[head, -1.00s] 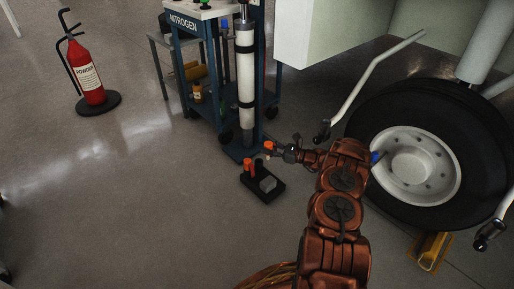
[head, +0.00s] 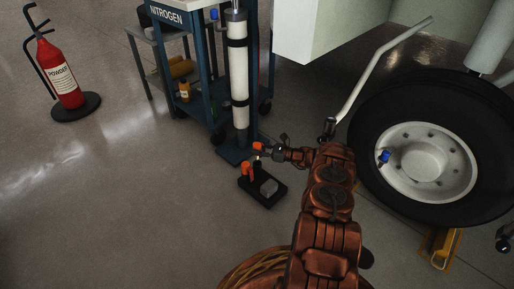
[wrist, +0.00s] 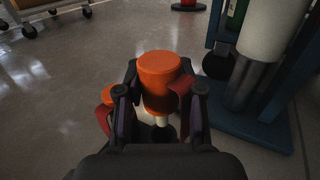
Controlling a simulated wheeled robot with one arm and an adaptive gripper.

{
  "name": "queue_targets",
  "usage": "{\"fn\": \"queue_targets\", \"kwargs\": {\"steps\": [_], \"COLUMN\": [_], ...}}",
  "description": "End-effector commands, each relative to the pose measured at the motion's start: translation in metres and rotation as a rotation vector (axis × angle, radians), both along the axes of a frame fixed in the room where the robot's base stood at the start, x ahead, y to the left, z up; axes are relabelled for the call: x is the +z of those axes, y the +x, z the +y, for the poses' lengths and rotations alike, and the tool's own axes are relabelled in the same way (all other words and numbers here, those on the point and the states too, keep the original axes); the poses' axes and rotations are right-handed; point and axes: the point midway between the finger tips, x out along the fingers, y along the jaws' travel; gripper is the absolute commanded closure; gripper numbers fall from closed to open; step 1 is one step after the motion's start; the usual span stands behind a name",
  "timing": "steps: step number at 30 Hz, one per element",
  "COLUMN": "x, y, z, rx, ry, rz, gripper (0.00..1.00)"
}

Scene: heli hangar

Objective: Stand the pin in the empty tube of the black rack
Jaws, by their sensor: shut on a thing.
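The pin (wrist: 160,82) has a large orange head and a pale shaft. My gripper (wrist: 158,97) is shut on its orange head, with a finger on each side. The wrist view shows the shaft pointing down to a dark round tube top; I cannot tell whether its tip is inside. In the head view, my gripper (head: 264,150) holds the pin (head: 258,147) above the back of the black rack (head: 270,202). A second orange-headed pin (head: 248,170) stands in the rack at left; its head (wrist: 107,95) shows partly behind the left finger.
A blue nitrogen cart (head: 205,110) with a white cylinder (head: 238,75) stands just behind the rack. A large wheel (head: 425,160) is to the right of my arm. A red extinguisher (head: 62,80) stands far left. The floor left of the rack is clear.

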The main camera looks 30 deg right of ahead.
Motion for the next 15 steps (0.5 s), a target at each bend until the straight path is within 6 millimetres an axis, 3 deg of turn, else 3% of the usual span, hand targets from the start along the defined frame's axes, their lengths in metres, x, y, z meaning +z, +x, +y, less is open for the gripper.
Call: {"fn": "queue_targets", "kwargs": {"steps": [15], "x": [-0.046], "y": [-0.002], "z": [-0.002], "rx": [-0.005], "ry": [0.001], "rz": [0.001], "gripper": [1.0]}}
